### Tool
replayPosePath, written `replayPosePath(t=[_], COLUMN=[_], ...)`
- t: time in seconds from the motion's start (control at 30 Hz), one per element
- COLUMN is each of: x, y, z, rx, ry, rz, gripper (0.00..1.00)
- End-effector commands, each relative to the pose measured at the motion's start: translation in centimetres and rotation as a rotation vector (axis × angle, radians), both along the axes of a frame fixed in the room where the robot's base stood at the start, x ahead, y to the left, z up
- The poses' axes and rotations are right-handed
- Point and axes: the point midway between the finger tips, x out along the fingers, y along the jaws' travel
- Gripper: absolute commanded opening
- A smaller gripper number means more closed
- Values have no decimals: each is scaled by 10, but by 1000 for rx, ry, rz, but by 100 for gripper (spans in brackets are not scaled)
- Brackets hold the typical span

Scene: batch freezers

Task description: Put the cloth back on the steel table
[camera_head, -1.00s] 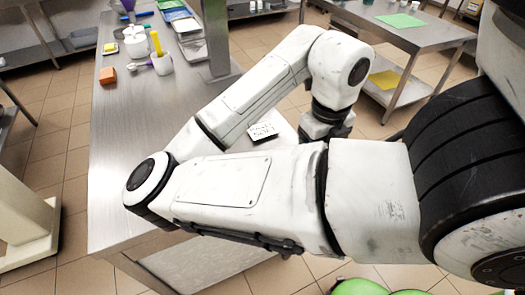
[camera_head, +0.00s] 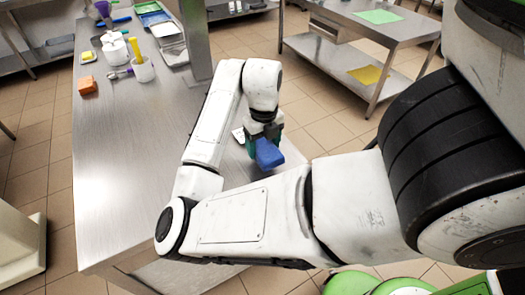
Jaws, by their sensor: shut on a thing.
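In the head view the cloth appears over the right edge of the near steel table (camera_head: 115,190). I cannot tell how high above the top it is, or whether it touches. The fingertips are small and partly hidden by the cloth. A second steel table (camera_head: 350,32) stands at the upper right with a flat green sheet (camera_head: 377,16) on top.
A white card (camera_head: 239,135) lies near my gripper. A yellow sheet (camera_head: 369,75) lies on the right table's lower shelf. The table's left middle is clear.

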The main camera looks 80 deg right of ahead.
Motion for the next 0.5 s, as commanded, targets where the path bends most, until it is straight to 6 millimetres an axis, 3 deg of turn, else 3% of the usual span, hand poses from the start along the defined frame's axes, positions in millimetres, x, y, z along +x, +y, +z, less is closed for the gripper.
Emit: replayPosePath(t=[0.3,0.5], x=[3,4], y=[-3,-3], z=[-32,-37], rx=[2,-1], ry=[4,-1], rz=[3,-1], gripper=[43,43])
